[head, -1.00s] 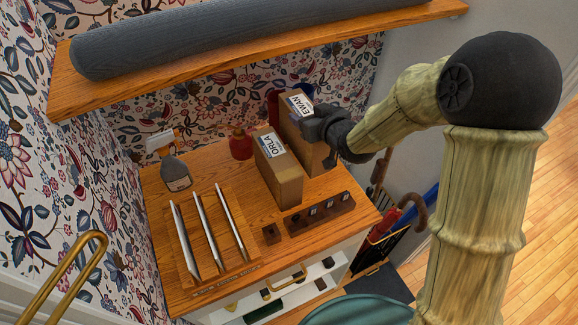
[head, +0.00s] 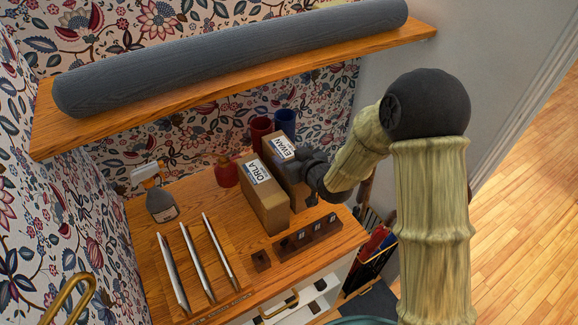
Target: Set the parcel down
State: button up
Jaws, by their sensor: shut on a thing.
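Two brown parcels stand upright side by side on the wooden cabinet top. The nearer one, the ORLA parcel (head: 265,203), has a white label on its top. The EWAN parcel (head: 279,152) is just behind it to the right, also labelled on top. My gripper (head: 304,163) is at the right side of the EWAN parcel and is shut on it. My gripper and the ORLA parcel hide the lower part of the EWAN parcel, so I cannot tell whether its base touches the cabinet top.
A dark wooden block with slots (head: 307,237) lies in front of the parcels. A shelf (head: 415,37) with a grey roll overhangs.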

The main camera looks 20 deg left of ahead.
notch_tip(320, 180, down, 4)
jog(key=shift+s+a+f, duration=0.1)
jog(key=shift+a+f, duration=0.05)
jog(key=shift+f, duration=0.05)
dwell(0.5)
jog(key=o, duration=1.3)
jog(key=b+v, duration=0.1)
jog(key=v, duration=1.1)
jog(key=shift+r+b, duration=0.15)
jog(key=shift+b, duration=0.25)
